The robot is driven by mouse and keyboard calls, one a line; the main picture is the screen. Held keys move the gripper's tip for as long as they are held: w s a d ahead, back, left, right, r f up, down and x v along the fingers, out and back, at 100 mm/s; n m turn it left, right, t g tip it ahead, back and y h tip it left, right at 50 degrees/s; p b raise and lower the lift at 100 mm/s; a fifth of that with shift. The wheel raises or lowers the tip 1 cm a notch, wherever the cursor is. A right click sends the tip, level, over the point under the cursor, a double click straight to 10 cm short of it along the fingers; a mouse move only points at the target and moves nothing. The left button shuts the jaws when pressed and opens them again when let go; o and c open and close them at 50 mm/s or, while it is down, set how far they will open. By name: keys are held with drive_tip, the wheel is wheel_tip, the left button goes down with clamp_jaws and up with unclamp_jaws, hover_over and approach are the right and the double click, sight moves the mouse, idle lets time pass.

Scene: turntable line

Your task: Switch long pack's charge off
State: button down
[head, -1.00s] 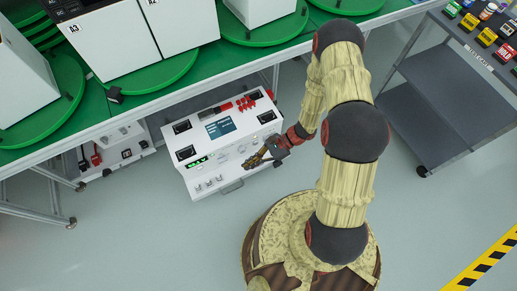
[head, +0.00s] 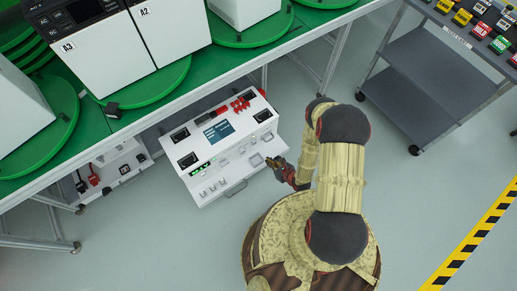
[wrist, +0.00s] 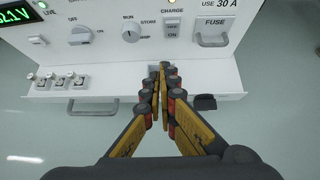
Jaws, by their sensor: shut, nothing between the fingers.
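The long white pack (head: 222,150) sits low at the table's front edge in the head view, its control face toward me. Which way the rocker is pressed is too small to tell. My gripper (wrist: 164,68) is shut and empty, its fingertips below the switch and apart from it. In the head view my gripper (head: 273,162) is at the pack's front right.
Beside the switch are a rotary RUN/STORE knob (wrist: 130,30), another OFF/ON knob (wrist: 81,36) and a FUSE handle (wrist: 212,40). A ledge with small toggles (wrist: 62,82) juts out below. A second unit (head: 115,165) stands left; a grey cart (head: 430,90) stands right.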

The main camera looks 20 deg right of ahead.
drive_tip(key=shift+w+d+r+h, duration=0.1)
drive_tip(key=shift+w+d+h, duration=0.25)
drive_tip(key=shift+d, duration=0.3)
drive_tip(key=b, duration=0.5)
approach(255, 143)
drive_tip(key=w+a+f, duration=0.1)
drive_tip(key=w+f, duration=0.2)
drive_tip(key=f, duration=0.1)
drive_tip(key=shift+a+f, duration=0.4)
drive_tip(key=shift+w, duration=0.15)
